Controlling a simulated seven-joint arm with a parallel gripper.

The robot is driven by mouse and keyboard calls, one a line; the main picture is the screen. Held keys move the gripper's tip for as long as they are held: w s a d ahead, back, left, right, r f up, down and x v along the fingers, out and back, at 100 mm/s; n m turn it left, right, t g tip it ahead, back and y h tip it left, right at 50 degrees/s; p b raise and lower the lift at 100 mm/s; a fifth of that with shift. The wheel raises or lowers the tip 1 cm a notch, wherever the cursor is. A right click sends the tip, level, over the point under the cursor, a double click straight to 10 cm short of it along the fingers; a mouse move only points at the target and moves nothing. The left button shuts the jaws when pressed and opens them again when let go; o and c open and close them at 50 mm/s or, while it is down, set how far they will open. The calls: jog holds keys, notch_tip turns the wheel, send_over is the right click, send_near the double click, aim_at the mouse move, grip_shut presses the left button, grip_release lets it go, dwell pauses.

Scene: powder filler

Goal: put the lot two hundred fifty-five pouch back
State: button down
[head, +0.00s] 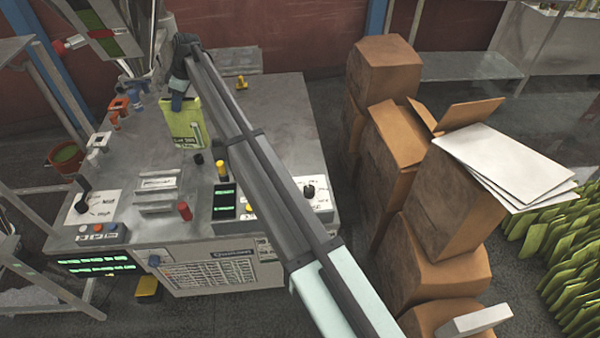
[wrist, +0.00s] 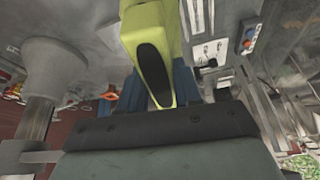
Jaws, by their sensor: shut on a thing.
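The lot 255 pouch (head: 183,126) is yellow-green with a dark label printed "Lot 255", faint at this size. It hangs upright under my gripper (head: 178,92), above or at the machine's grey top; I cannot tell whether its bottom touches. In the wrist view the pouch (wrist: 150,45) sits between the blue fingers of my gripper (wrist: 160,90), which are shut on its upper part. The pouch's dark oval opening or window faces the wrist camera. The far side of the pouch is hidden.
The filler's metal funnel (head: 150,45) stands close behind the pouch. Knobs, a red cylinder (head: 184,211) and small displays sit nearer. Cardboard boxes (head: 385,65) stack at right, beside many green pouches (head: 570,240).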

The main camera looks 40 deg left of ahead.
jog(key=w+d+f+m+t, duration=0.1)
jog(key=w+d+f+m, duration=0.1)
jog(key=w+d, duration=1.15)
jog(key=w+d+f+m, duration=0.1)
jog(key=w+d+m, duration=0.1)
jog(key=w+d, duration=1.15)
jog(key=s+d+f+n+g, duration=0.2)
jog(key=s+d+n, duration=0.2)
jog(key=d+n, duration=0.15)
notch_tip(320, 180, down, 9)
jog(key=shift+w+a, duration=0.2)
jog(key=shift+a, duration=0.05)
jog(key=shift+f, duration=0.1)
jog(key=c, duration=0.8)
grip_release()
